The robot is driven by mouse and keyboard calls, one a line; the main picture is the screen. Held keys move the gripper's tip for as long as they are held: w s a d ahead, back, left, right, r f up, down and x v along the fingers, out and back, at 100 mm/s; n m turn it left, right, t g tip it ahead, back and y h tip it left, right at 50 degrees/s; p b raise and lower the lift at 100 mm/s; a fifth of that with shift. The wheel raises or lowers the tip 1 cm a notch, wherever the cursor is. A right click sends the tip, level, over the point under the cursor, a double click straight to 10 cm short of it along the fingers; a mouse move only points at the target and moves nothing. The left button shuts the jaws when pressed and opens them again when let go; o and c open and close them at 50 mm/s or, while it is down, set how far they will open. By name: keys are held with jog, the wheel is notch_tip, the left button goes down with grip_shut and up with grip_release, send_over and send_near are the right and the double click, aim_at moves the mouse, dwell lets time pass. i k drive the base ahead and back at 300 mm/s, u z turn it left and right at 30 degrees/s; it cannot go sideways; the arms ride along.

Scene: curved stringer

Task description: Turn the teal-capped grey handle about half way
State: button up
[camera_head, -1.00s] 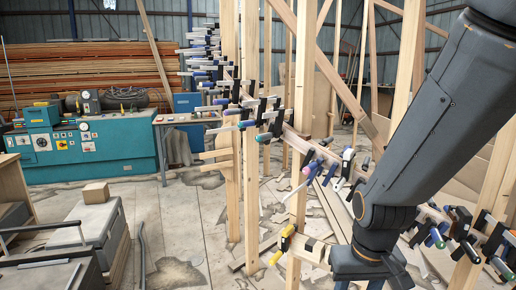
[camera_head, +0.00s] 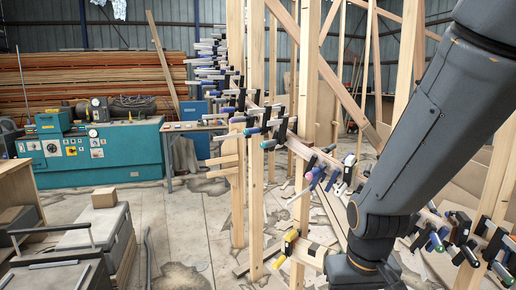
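Many bar clamps grip a curved wooden stringer (camera_head: 300,147) among upright posts. My arm comes down from the top right and leaves the picture at the bottom. My gripper is out of view below the frame. The arm hides part of the clamp row on the right.
A tall wooden post (camera_head: 304,110) stands left of my arm. A yellow-and-black clamp (camera_head: 289,242) sits low on it. A teal machine (camera_head: 95,150) and a grey cart (camera_head: 75,250) stand at left.

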aim_at(267, 144)
jog(key=u, duration=0.5)
jog(key=k, duration=1.2)
jog(key=z, duration=0.05)
jog(key=i, duration=0.45)
jog(key=z, duration=0.7)
jog(key=i, duration=1.3)
jog(key=u, duration=0.6)
